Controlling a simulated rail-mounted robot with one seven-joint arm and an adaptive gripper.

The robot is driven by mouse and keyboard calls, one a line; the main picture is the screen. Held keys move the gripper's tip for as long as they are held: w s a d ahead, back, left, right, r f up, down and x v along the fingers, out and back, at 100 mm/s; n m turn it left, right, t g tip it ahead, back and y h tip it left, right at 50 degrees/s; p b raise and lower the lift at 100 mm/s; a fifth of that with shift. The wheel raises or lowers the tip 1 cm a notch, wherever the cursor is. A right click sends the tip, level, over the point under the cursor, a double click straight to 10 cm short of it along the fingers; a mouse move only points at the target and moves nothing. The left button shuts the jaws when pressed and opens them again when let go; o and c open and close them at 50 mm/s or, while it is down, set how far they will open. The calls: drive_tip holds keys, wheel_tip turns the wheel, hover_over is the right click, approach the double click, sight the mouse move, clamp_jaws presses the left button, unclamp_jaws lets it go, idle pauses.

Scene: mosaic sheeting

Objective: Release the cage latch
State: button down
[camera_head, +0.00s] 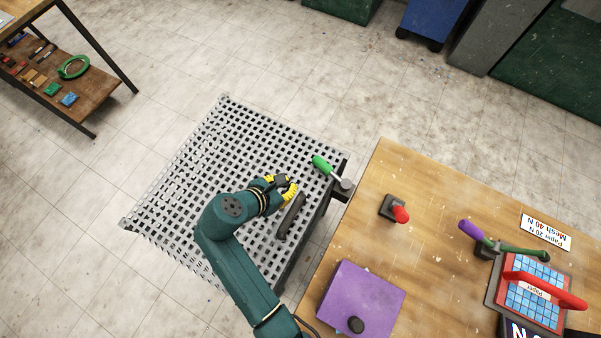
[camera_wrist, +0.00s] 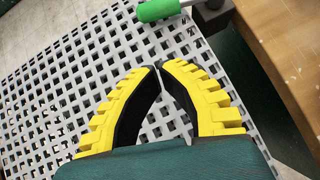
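A green-handled lever (camera_head: 322,166) with a metal shaft and round end lies at the right edge of a grey mesh panel (camera_head: 210,150); it looks like the latch, though I cannot be sure. Its green handle also shows at the top of the wrist view (camera_wrist: 158,10). My gripper (camera_head: 283,184) is above the mesh, just below and left of the green handle, apart from it. In the wrist view, the yellow-and-black fingers of my gripper (camera_wrist: 159,67) curve together with their tips almost touching and nothing between them.
A dark bar (camera_head: 291,217) lies on the mesh beside my gripper. The wooden table (camera_head: 440,200) at right carries a red-knobbed block (camera_head: 396,210), a purple panel (camera_head: 365,300), a purple-and-green lever (camera_head: 480,235) and a blue-tiled board (camera_head: 535,300). Bare floor lies beyond the mesh.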

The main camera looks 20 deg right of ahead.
drive_tip(key=b, duration=0.2)
approach(312, 173)
drive_tip(key=x, duration=0.4)
drive_tip(key=shift+s, duration=0.2)
drive_tip(key=shift+w+d+f, duration=0.15)
drive_tip(key=shift+w+d, duration=0.15)
drive_tip(key=shift+d, duration=0.3)
drive_tip(key=shift+w+d+f, duration=0.15)
drive_tip(key=shift+w+d, duration=0.2)
drive_tip(key=shift+d, duration=0.3)
drive_tip(key=shift+w+d+f, duration=0.15)
drive_tip(key=shift+w+d, duration=0.1)
drive_tip(key=shift+d, duration=0.3)
drive_tip(key=shift+w+d+m, duration=0.15)
drive_tip(key=shift+w+m, duration=0.1)
drive_tip(key=shift+m, duration=0.05)
